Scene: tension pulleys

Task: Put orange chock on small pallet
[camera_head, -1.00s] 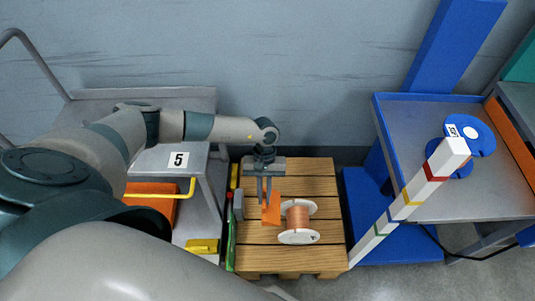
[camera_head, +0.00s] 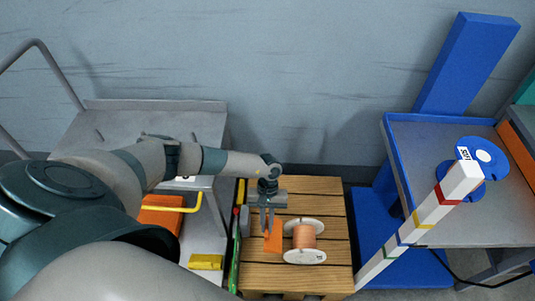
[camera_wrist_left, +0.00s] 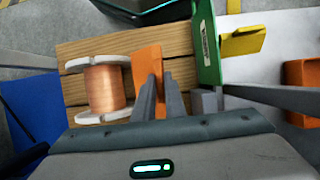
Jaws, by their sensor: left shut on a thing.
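The orange chock (camera_head: 273,241) is between the fingers of my left gripper (camera_head: 267,228), which is shut on it. In the left wrist view the chock (camera_wrist_left: 147,72) stands up between the fingertips, beside the copper spool. The small pallet (camera_head: 326,191) is a wooden slatted platform under the gripper. The chock is over the pallet's left part; I cannot tell whether it touches the slats. My right gripper is not in view.
A copper wire spool (camera_head: 305,237) with white flanges sits on the pallet, just right of the chock. A green item (camera_wrist_left: 207,45) lies along the pallet's left edge. A grey cart with an orange bin (camera_head: 160,217) is left; a blue cart (camera_head: 400,150) and striped post (camera_head: 425,215) are right.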

